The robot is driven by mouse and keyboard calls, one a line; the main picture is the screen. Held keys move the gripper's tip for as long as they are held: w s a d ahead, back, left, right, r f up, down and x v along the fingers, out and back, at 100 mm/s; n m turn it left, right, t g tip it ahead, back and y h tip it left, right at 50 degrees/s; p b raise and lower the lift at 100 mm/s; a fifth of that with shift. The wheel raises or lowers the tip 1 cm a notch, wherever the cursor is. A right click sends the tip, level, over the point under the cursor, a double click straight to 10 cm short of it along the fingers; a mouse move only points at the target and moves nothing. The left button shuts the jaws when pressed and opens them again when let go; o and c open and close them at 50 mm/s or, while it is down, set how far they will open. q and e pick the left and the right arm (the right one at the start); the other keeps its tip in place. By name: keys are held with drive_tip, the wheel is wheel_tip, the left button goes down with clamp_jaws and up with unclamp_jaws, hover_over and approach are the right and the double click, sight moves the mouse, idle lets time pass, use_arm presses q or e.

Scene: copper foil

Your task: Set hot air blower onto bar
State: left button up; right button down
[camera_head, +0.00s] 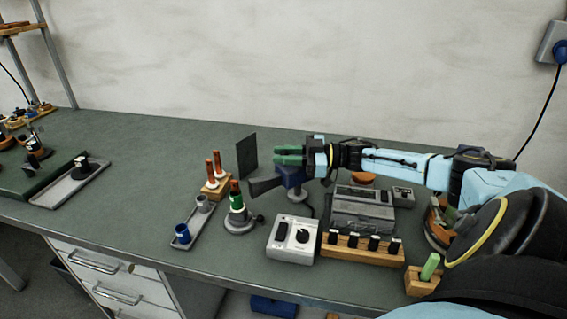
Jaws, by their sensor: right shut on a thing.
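The hot air blower (292,177) appears as a dark blue body with a black flared nozzle pointing left. My right gripper (289,155), with green fingers, reaches in from the right and is shut on the blower, which sits just below the fingers. The exact grip is partly hidden. A grey round foot shows under the blower; I cannot tell whether they touch. A wooden bar (340,253) with several black-topped pieces lies near the front of the bench; I cannot tell if it is the task's bar. My left gripper is out of view.
A white control box (282,243) stands left of the wooden bar, with a grey device (362,208) behind the bar. A green-and-red tool on a round base (239,222), a grey tray (192,232) and a dark upright plate (247,155) are to the left. The bench's left middle is clear.

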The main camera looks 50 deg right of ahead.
drive_tip(key=shift+s+n+g+y, duration=0.1)
drive_tip(key=shift+n+g+y, duration=0.2)
drive_tip(key=shift+y, duration=0.1)
drive_tip(key=c, duration=1.3)
unclamp_jaws()
drive_tip(key=v, duration=1.3)
drive_tip(key=shift+s+d, duration=0.1)
drive_tip(key=shift+s, duration=0.05)
drive_tip(key=shift+r, duration=0.2)
